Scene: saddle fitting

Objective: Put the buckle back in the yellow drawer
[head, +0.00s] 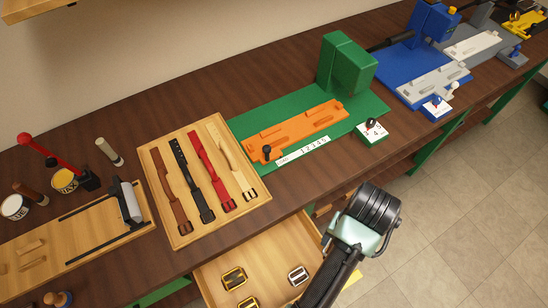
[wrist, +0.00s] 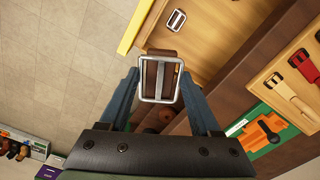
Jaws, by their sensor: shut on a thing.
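My gripper (wrist: 160,85) is shut on a silver rectangular buckle (wrist: 145,81) with a centre bar, in the wrist view. A brown piece shows in and behind the frame; I cannot tell whether it is attached. The open drawer (head: 222,262) has a pale wood inside, and its yellow front edge (wrist: 135,27) shows in the wrist view. The held buckle appears just beside that edge, outside the drawer floor. In the head view my arm hides the gripper and the held buckle.
In the drawer lie a silver buckle (head: 298,275) and brass-coloured buckles (head: 233,279). A wooden tray (head: 155,153) with several straps stands on the bench above. A green base (head: 365,103) with an orange fixture (head: 300,127) is to its right. Bare drawer floor shows between the buckles.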

